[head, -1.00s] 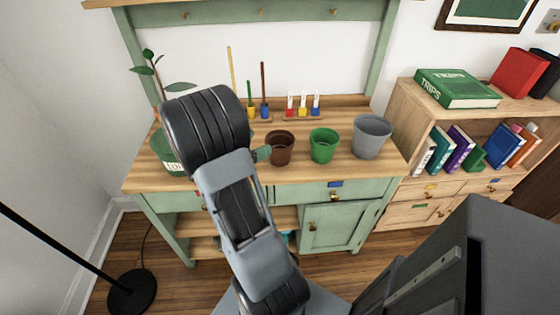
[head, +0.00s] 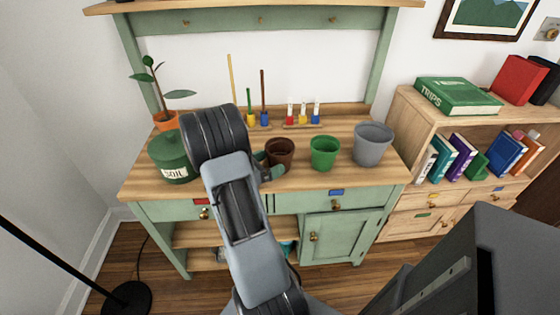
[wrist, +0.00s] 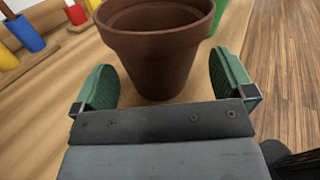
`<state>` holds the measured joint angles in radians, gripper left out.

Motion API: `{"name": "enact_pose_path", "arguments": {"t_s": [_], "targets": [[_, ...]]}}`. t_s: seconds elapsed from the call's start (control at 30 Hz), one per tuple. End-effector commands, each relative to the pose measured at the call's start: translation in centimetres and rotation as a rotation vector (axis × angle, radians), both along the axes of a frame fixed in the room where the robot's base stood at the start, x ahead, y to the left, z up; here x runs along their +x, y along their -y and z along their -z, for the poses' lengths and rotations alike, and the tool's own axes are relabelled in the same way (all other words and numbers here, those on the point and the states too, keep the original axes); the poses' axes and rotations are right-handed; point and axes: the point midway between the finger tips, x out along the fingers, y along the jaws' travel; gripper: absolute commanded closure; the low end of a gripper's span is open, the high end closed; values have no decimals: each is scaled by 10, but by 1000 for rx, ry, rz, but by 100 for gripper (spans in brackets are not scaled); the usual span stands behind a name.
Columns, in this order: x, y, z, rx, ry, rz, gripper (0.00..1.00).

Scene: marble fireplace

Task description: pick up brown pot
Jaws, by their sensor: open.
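The brown pot (head: 281,150) stands upright on the wooden top of the green bench, left of the green pot. My gripper (wrist: 164,88) is open, with one green-padded finger on each side of the pot's lower body. Gaps show between both fingers and the pot. In the head view my gripper (head: 265,166) is at the pot's front left, and my arm hides part of it.
A green pot (head: 324,153) and a grey pot (head: 372,145) stand to the right. A green soil bin (head: 172,158) and a plant in an orange pot (head: 165,121) are at the left. Coloured-handled tools (head: 263,117) stand behind. A bookshelf (head: 412,112) is at right.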

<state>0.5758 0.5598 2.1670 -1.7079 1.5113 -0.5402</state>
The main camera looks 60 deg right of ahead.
Motion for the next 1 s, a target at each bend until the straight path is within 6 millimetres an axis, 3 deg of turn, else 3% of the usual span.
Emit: {"name": "enact_pose_path", "arguments": {"t_s": [0.2,0.53,0.87,1.0], "targets": [[-11,22,0,0,0,2,0],[-12,27,0,1,0,-1,0],[-12,26,0,1,0,0,32],[-12,26,0,0,0,0,33]]}}
